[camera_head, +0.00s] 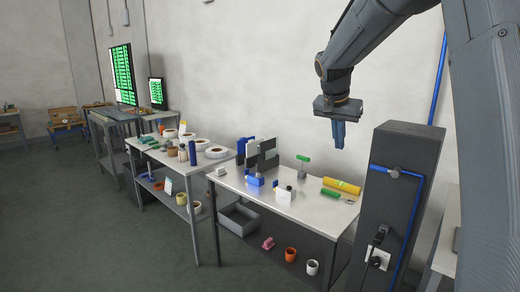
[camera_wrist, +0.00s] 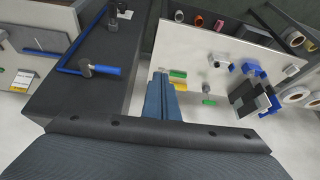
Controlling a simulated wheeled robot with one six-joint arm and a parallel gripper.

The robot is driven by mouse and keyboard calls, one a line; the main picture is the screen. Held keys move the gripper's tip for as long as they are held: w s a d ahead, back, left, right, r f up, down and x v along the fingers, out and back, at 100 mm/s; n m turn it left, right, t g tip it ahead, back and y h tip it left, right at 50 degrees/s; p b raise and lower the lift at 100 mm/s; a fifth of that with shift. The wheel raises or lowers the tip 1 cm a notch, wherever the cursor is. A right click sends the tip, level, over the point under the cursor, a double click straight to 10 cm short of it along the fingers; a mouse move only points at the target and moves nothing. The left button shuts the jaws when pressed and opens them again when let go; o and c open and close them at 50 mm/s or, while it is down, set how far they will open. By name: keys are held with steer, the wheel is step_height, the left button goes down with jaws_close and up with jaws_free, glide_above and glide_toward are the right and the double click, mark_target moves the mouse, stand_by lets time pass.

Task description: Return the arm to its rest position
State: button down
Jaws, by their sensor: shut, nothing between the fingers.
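My gripper (camera_head: 338,147) hangs from my arm at the upper right of the head view, fingers pointing down. It is in the air above the right end of the near table (camera_head: 318,213), close to the dark column. Its two blue fingers also show in the wrist view (camera_wrist: 162,77), pressed together with nothing between them. My arm reaches in from the right side of the head view, bent at the elbow. No rest mark or cradle for the arm can be made out.
A dark column (camera_head: 400,165) with a blue pipe (camera_head: 395,172) stands right of the near table. The table holds a yellow roll (camera_head: 342,186), a green-topped stand (camera_head: 303,159) and a blue device (camera_head: 255,180). A second table with white rolls (camera_head: 217,152) stands left. Open floor lies front left.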

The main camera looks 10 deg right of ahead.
steer(key=s+a+f+n+g+y, duration=0.1)
steer(key=s+a+f+n, duration=0.2)
steer(key=s+f, duration=0.4)
steer(key=s+a+f+n+y, duration=0.1)
steer(key=s+a+f+n, duration=0.2)
steer(key=s, duration=1)
steer(key=s+a+f+n+g+y, duration=0.1)
steer(key=s+a+f+n, duration=0.1)
steer(key=s+a+f, duration=0.4)
steer(key=s+f, duration=0.4)
steer(key=f, duration=0.3)
steer(key=shift+s+a+n+g+y+b, duration=0.3)
steer(key=shift+s+a+n+b, duration=0.1)
